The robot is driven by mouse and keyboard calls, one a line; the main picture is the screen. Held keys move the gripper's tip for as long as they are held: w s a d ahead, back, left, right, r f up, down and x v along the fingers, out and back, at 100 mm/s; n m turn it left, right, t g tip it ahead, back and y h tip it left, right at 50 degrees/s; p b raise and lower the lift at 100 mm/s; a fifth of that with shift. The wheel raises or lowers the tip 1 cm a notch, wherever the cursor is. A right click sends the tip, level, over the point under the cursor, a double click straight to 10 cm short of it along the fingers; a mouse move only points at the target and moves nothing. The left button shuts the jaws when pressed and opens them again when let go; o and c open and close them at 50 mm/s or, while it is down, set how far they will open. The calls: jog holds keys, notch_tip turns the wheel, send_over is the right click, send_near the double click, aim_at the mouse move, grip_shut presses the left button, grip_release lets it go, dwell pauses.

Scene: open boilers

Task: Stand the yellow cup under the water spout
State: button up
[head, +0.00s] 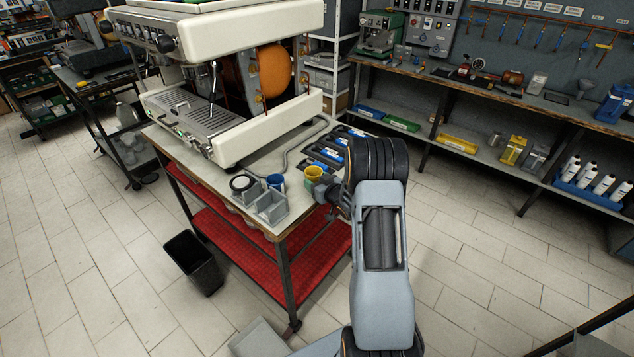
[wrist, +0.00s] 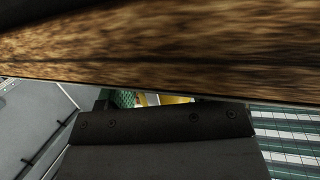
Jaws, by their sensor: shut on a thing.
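The yellow cup (head: 315,172) is upright at the right end of the machine's table, just above or on its top; I cannot tell which. My gripper (head: 319,185) is shut on it, coming in from the right, and my arm hides part of the hold. In the wrist view only a yellow sliver of the cup (wrist: 176,99) shows behind the dark gripper body. The white coffee machine (head: 235,70) stands at the back left of the cup. A thin dark spout (head: 213,78) hangs over its slatted drip tray (head: 187,112); I cannot tell whether it is the water spout.
A blue cup (head: 275,181) and a grey divided holder (head: 267,207) stand left of the yellow cup. Blue-marked dark items (head: 325,153) lie behind it. A black bin (head: 193,262) is on the floor. Brown wood grain (wrist: 160,45) fills the top of the wrist view, very close.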

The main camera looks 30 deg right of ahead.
jog(key=shift+s+f, duration=0.1)
jog(key=shift+f, duration=0.3)
